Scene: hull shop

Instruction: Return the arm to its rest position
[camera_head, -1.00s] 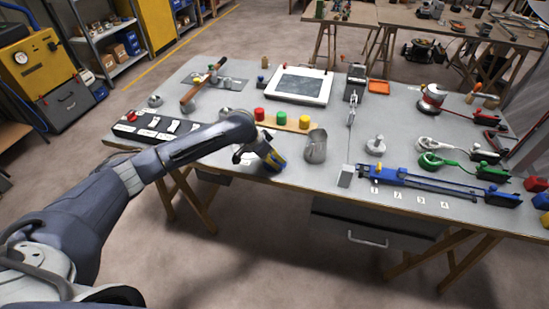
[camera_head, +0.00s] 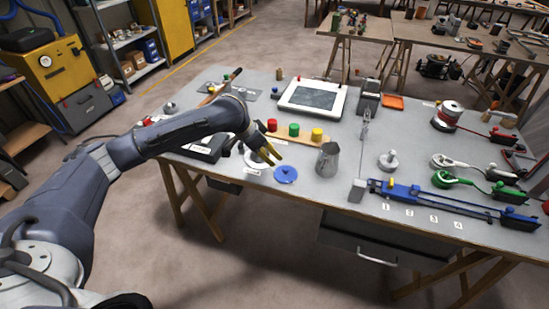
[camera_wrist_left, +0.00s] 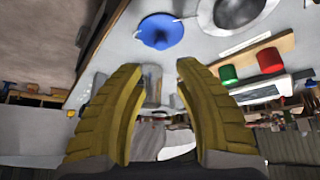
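My left arm comes in from the left, its gripper (camera_head: 278,151) pointing right above the near edge of the workbench (camera_head: 330,199). Its two yellow fingers are spread apart, and the left wrist view shows nothing between their tips (camera_wrist_left: 159,68). A blue round lid-like piece (camera_head: 286,174) lies on the bench just below and right of the fingers; it also shows in the left wrist view (camera_wrist_left: 160,32). My right arm and gripper are not in view.
A metal pitcher (camera_head: 328,160) stands right of the gripper. Red (camera_head: 272,125), green (camera_head: 294,129) and yellow (camera_head: 317,135) cylinders stand on a wooden strip behind it. A blue rail fixture (camera_head: 430,196) lies farther right. The floor before the bench is clear.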

